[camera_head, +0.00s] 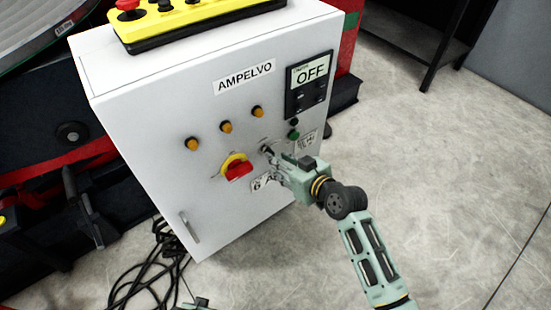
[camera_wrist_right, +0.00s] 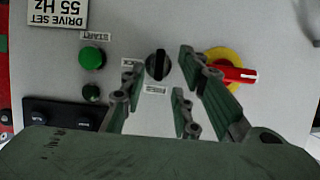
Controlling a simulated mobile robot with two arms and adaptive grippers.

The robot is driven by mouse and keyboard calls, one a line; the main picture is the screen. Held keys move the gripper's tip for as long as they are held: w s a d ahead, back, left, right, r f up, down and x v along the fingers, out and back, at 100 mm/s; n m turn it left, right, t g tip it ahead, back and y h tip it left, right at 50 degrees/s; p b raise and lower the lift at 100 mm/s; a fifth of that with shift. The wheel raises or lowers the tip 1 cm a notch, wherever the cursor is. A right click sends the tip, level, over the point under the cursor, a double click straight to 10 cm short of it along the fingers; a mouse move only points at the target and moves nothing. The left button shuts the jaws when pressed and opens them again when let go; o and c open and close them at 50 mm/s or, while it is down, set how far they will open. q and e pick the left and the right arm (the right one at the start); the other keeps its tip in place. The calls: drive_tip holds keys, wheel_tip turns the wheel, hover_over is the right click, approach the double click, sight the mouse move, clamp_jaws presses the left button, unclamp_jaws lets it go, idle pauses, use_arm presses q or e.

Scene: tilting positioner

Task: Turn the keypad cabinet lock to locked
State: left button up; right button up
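The white cabinet (camera_head: 150,95) labelled AMPELVO stands in the middle of the head view. A small black rotary knob (camera_wrist_right: 158,65) with little labels beside it is on the cabinet front; I take it as the lock, but its labels are too small to read. Its handle looks upright in the wrist view. My right gripper (camera_head: 270,157) is at the cabinet front; in the wrist view its fingers (camera_wrist_right: 160,72) are apart, with the knob between their tips. Contact cannot be told. A bit of what seems my left gripper (camera_head: 200,303) shows at the bottom edge; its fingers are unclear.
A red switch on a yellow plate (camera_head: 237,168) sits left of the knob, and a green START button (camera_wrist_right: 92,57) is close on its other side. A display panel reading OFF (camera_head: 309,78) is above.

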use_arm(q)
drive_tip(key=shift+w+d+r+b, duration=0.1)
drive_tip(key=shift+w+r+b, duration=0.05)
drive_tip(key=shift+w+r, duration=0.4)
drive_tip(key=shift+w+d+r+b, duration=0.15)
drive_tip(key=shift+w+r, duration=0.15)
drive_tip(key=shift+r, duration=0.4)
use_arm(e)
drive_tip(key=shift+x, duration=2.1)
use_arm(q)
drive_tip(key=shift+a, duration=0.1)
use_arm(e)
drive_tip(key=shift+c, duration=0.5)
drive_tip(key=shift+f, duration=0.1)
clamp_jaws()
